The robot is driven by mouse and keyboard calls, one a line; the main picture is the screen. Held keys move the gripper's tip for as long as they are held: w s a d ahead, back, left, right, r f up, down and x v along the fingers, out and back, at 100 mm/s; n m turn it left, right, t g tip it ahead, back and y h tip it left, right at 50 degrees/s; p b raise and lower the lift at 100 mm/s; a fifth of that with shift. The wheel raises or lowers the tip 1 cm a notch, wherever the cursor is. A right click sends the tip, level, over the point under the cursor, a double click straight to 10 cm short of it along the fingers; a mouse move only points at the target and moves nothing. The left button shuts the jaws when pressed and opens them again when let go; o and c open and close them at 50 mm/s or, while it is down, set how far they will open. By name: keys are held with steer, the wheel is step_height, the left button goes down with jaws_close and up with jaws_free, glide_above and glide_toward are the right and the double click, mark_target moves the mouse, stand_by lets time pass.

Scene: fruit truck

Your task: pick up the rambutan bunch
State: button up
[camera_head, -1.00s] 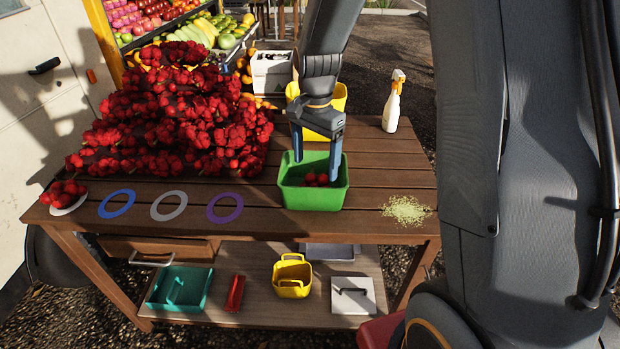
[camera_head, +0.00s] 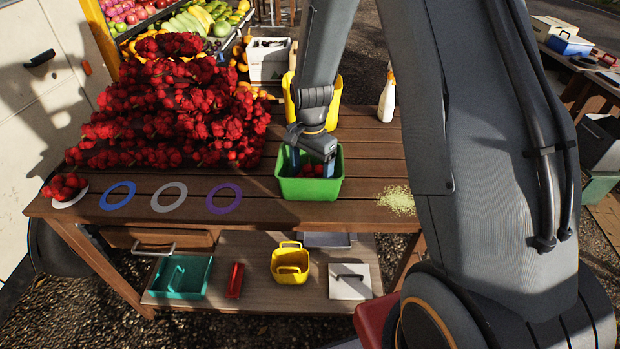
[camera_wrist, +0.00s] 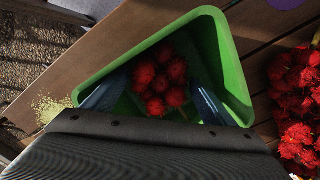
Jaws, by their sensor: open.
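A small rambutan bunch (camera_wrist: 160,82), red and round-fruited, lies inside the green basket (camera_head: 312,189) on the table. My gripper (camera_head: 312,165) reaches down into the green basket. In the wrist view its two blue-grey fingers (camera_wrist: 152,100) are spread on either side of the bunch, apart from each other. Part of the bunch also shows in the head view (camera_head: 313,170), partly hidden by my gripper. The near edge of the bunch is close to the gripper body in the wrist view.
A large heap of rambutans (camera_head: 170,110) covers the table's left. A plate with rambutans (camera_head: 65,188) and blue, grey and purple rings line the front. A yellow basket (camera_head: 333,110) stands behind, a spray bottle (camera_head: 387,98) at right, with yellowish crumbs (camera_head: 397,199) in front.

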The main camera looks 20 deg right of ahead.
steer(key=c, duration=0.6)
steer(key=shift+o, duration=0.2)
steer(key=shift+r, duration=0.15)
